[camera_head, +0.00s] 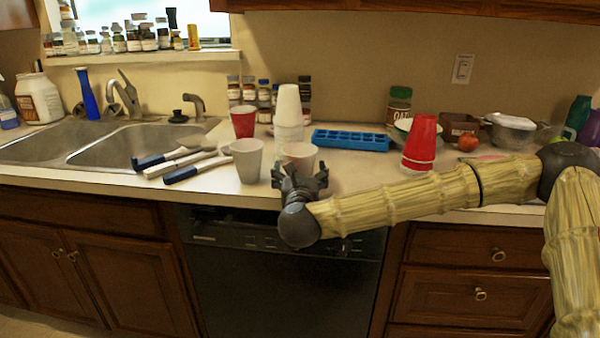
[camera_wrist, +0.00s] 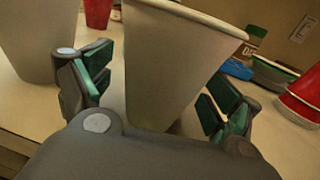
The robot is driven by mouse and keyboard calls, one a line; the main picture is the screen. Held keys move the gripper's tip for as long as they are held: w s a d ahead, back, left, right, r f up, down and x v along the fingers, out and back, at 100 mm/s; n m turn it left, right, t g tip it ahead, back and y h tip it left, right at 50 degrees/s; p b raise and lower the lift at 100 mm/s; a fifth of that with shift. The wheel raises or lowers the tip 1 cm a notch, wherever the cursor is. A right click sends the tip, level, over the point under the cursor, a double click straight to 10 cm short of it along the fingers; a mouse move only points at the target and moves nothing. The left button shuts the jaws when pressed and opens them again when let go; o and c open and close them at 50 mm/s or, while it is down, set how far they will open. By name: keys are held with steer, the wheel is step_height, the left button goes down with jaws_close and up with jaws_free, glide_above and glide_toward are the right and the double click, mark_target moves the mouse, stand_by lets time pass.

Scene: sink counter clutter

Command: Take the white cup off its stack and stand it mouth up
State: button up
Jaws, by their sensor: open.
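A white cup (camera_head: 288,104) sits mouth down on top of a stack of pale cups (camera_head: 288,137) on the counter. The stack's base is hidden behind a nearer white cup. That nearer cup (camera_head: 299,154) stands mouth up right in front of my gripper; it also shows large in the wrist view (camera_wrist: 170,70). My gripper (camera_head: 300,178) is open at the counter's front edge. In the wrist view its fingers (camera_wrist: 160,100) are spread on either side of the near cup, and I cannot tell whether they touch it.
Another white cup (camera_head: 247,162) stands mouth up to the left, with a red cup (camera_head: 243,122) behind it. Blue-handled utensils (camera_head: 180,162) lie left. A blue ice tray (camera_head: 350,139) and inverted red cups (camera_head: 419,145) are right. Some counter between them is clear.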

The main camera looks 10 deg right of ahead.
steer(key=shift+s, duration=0.1)
steer(key=s+a, duration=0.2)
steer(key=s, duration=0.9)
steer(key=shift+s, duration=0.35)
